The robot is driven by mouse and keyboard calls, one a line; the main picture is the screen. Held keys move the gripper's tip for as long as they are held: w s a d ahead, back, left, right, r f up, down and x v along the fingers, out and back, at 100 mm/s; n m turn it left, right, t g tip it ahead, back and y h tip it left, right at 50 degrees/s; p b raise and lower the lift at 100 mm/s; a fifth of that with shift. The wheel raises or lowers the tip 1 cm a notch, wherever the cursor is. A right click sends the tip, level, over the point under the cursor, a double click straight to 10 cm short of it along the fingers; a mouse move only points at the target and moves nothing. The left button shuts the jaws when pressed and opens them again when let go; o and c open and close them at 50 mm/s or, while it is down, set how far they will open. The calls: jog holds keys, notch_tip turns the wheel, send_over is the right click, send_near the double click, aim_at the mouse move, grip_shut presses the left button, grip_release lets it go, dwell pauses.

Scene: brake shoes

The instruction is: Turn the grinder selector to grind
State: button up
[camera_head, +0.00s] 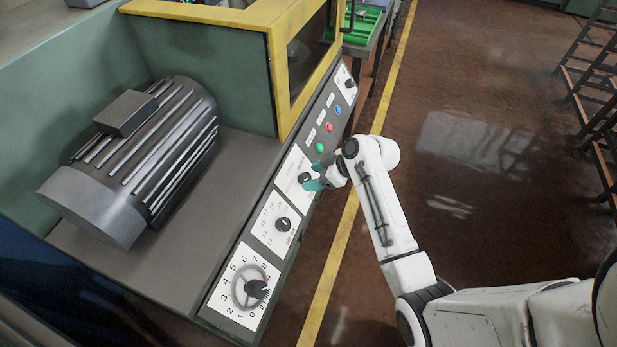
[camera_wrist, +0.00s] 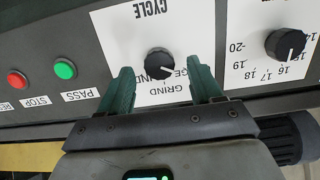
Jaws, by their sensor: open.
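The grinder selector is a black knob (camera_wrist: 159,63) on a white plate marked CYCLE and GRIND, with its lettering upside down in the wrist view. In the head view the knob (camera_head: 305,178) is on the machine's sloping front panel. My gripper (camera_wrist: 162,71) is open, with one green finger on either side of the knob and a visible gap to each. In the head view my gripper (camera_head: 318,173) is at the panel. I cannot tell whether the fingers touch the plate, nor clearly where the knob points.
A second black knob (camera_wrist: 285,45) with a number scale is beside the selector plate. A green button (camera_wrist: 64,69) and a red button (camera_wrist: 18,79) are on the other side. A numbered dial (camera_head: 250,288) is at the panel's near end. A grey motor (camera_head: 150,150) stands on the machine.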

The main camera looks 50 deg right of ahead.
jog(key=shift+x, duration=1.25)
jog(key=shift+c, duration=0.2)
jog(key=c, duration=1)
jog(key=shift+m, duration=0.3)
jog(key=m+y+p, duration=0.1)
jog(key=m+p, duration=0.1)
jog(key=m, duration=0.2)
jog(key=shift+d+r+p, duration=0.1)
jog(key=shift+p, duration=0.25)
jog(key=m+y+p, duration=0.1)
jog(key=m+p, duration=0.1)
jog(key=m, duration=0.4)
jog(key=shift+m, duration=0.3)
